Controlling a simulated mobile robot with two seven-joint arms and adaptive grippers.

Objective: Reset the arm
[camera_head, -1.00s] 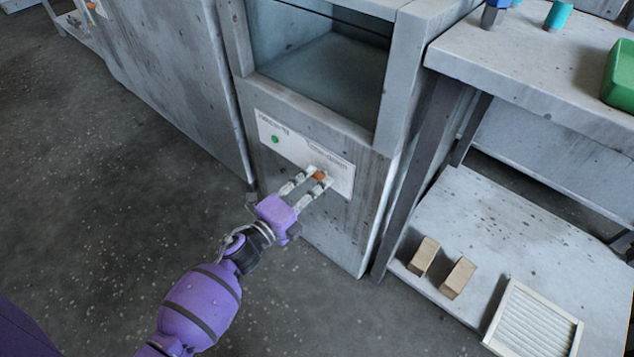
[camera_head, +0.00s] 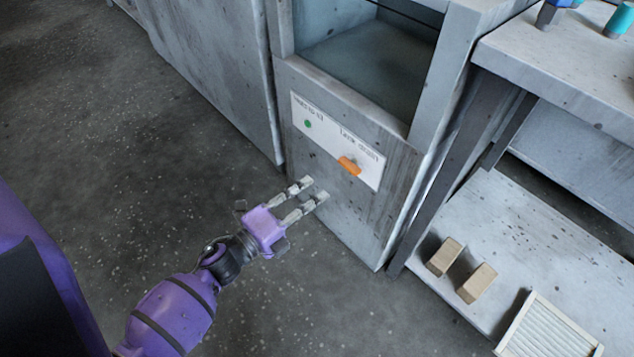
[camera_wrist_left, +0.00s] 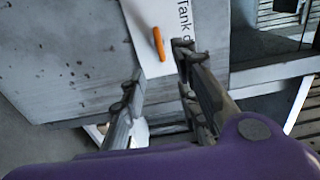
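My left gripper (camera_head: 314,190) comes in from the left in the head view. Its two fingers are apart with nothing between them, just in front of the grey housing (camera_head: 345,215) and below its white label panel (camera_head: 328,132). An orange switch handle (camera_head: 349,166) sits on the panel's right part, a little beyond the fingertips and apart from them. A green button (camera_head: 308,124) is on the panel's left part. In the left wrist view the open fingers (camera_wrist_left: 158,65) show, with the orange handle (camera_wrist_left: 159,44) beyond them. My right gripper is not in view.
A grey table (camera_head: 560,70) stands to the right, with blue and teal items on top. Its lower shelf (camera_head: 500,225) holds two tan blocks (camera_head: 462,269) and a white-framed filter (camera_head: 548,335). The speckled floor on the left is clear.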

